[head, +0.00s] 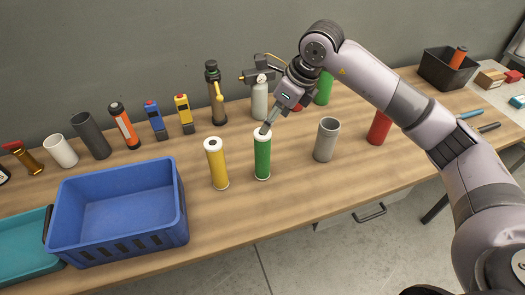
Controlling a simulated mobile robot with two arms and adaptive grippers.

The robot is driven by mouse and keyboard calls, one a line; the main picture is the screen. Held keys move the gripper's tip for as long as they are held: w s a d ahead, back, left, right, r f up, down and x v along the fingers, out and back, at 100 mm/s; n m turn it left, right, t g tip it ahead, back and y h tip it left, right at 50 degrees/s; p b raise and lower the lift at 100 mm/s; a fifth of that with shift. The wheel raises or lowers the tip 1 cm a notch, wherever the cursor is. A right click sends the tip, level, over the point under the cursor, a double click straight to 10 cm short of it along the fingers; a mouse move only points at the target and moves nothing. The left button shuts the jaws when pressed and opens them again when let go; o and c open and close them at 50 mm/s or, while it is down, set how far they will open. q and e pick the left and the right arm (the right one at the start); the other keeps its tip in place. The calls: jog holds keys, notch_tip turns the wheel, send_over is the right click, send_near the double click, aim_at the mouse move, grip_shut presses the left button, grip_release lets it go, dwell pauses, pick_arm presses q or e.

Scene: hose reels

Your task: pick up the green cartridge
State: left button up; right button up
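A green cartridge (262,160) with white end caps stands upright near the middle of the table. My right gripper (267,127) reaches down from the upper right, with its fingertips at the cartridge's top. Whether the fingers touch it, and how far apart they are, I cannot tell. A second green cylinder (324,87) stands farther back, partly hidden by my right arm. My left gripper is not in view.
A yellow cartridge (217,165) stands close on the left, and a grey tube (326,140) on the right. A blue crate (120,225) fills the front left. Several tools and bottles line the back. The tabletop in front of the cartridge is clear.

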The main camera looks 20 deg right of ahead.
aim_at(268, 136)
jog(key=p+x, duration=0.1)
jog(key=x, duration=0.2)
jog(key=shift+w+a+f, duration=0.1)
jog(key=shift+w+f, duration=0.05)
jog(key=shift+f, duration=0.2)
jog(key=shift+w+a+f+p, duration=0.1)
jog(key=shift+w+f+p, duration=0.1)
jog(key=shift+p, duration=0.15)
jog(key=p+x, duration=0.2)
jog(key=x, duration=0.2)
jog(key=shift+w+f, duration=0.15)
jog(key=shift+f, duration=0.2)
jog(key=shift+c, duration=0.6)
jog(key=shift+r, duration=0.1)
grip_shut()
